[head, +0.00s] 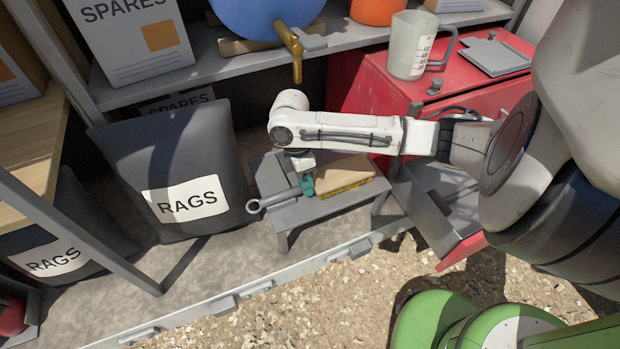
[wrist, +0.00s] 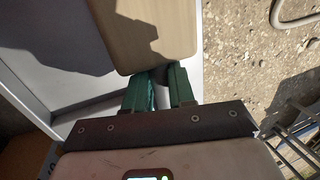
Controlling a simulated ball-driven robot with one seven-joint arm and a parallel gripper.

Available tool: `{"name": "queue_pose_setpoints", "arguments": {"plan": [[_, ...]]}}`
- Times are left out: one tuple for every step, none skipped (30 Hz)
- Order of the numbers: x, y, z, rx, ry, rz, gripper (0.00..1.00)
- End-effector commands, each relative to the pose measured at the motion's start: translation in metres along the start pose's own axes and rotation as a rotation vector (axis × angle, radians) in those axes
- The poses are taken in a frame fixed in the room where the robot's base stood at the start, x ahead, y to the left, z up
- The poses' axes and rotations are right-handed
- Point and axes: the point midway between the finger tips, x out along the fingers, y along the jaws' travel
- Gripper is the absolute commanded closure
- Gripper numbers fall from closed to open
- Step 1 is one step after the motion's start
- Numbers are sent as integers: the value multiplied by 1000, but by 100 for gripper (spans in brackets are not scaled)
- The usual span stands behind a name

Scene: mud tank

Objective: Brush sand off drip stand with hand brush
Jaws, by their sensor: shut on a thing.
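The hand brush (head: 342,173) has a pale wooden block with yellowish bristles below. In the wrist view the brush's wooden block (wrist: 155,30) extends out from between my gripper's fingers (wrist: 158,78). A low grey stand (head: 318,209), which looks like the drip stand, is on the floor below the brass tap. The brush is over its top; I cannot tell whether the bristles touch it. Sand on the stand cannot be made out, and my arm and the brush hide part of its top.
A red cabinet (head: 375,95) with an open drawer (head: 440,190) is to the right. The brass tap (head: 291,50) hangs above my arm.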

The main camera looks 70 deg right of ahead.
Motion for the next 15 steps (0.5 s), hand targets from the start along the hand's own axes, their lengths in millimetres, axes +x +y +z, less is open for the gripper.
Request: {"name": "queue_pose_setpoints", "arguments": {"plan": [[-1, -1, -5, -1, -1, -2, 100], [-1, -1, -7, -1, -1, -2, 100], [-1, -1, -10, -1, -1, -2, 100], [-1, -1, -13, 0, -2, -2, 100], [-1, -1, -15, 0, -1, -1, 100], [-1, -1, -19, -1, -1, -1, 100], [0, -1, -21, -1, -1, -1, 100], [0, -1, -23, -1, -1, -2, 100], [0, -1, -25, -1, -1, -2, 100], [1, -1, -26, 0, -1, -2, 100], [1, -1, -27, 0, 0, -2, 100], [1, 0, -28, 0, 1, -1, 100], [1, 0, -29, -1, 1, -1, 100], [1, 1, -29, -1, 2, -1, 100], [1, 3, -29, -1, 2, 0, 100]]}}
